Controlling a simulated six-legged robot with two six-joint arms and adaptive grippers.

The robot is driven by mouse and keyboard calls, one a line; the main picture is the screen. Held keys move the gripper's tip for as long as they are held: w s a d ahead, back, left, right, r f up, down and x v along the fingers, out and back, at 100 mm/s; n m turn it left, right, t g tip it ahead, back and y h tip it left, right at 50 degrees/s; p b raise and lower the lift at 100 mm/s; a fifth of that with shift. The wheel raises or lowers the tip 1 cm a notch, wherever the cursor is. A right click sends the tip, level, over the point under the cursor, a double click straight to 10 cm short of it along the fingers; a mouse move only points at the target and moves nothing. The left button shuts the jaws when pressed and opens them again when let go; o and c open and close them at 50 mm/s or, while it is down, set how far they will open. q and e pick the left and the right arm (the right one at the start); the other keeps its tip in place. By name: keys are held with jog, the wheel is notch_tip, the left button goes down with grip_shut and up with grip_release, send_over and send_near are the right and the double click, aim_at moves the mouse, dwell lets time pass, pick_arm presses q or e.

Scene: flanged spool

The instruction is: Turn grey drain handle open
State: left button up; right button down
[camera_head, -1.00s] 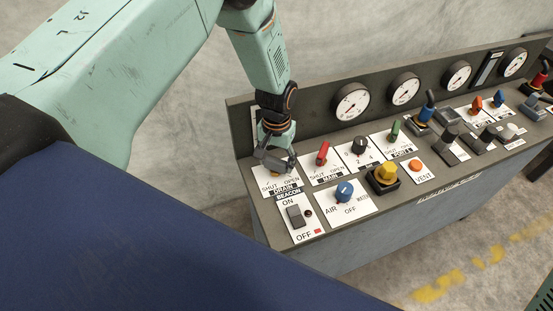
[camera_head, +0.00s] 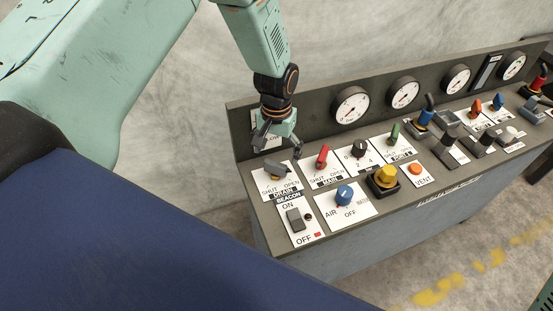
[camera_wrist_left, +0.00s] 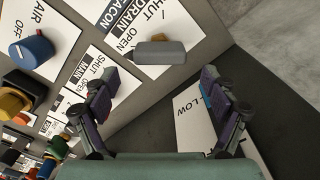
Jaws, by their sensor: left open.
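The grey drain handle (camera_head: 275,168) sits on its white plate at the panel's left end, with SHUT and OPEN printed in front of it. It lies across the plate, angled differently from the red handle beside it. My left gripper (camera_head: 277,149) is open and empty, just above and behind the handle, with its fingers spread. In the left wrist view the grey handle (camera_wrist_left: 160,52) shows as a bar ahead of the gap between the open fingers (camera_wrist_left: 160,88), apart from both. My right gripper is not in view.
The red MAIN handle (camera_head: 322,157) stands close on the right. The BEACON switch (camera_head: 295,218) and blue AIR knob (camera_head: 344,194) are in front. An upright back plate with gauges (camera_head: 350,104) rises behind the controls. Further knobs and levers fill the panel to the right.

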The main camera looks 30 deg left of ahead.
aim_at(277, 163)
pick_arm(q)
jog(key=shift+r, duration=1.65)
notch_tip(277, 163, down, 8)
jog(key=shift+f, duration=0.1)
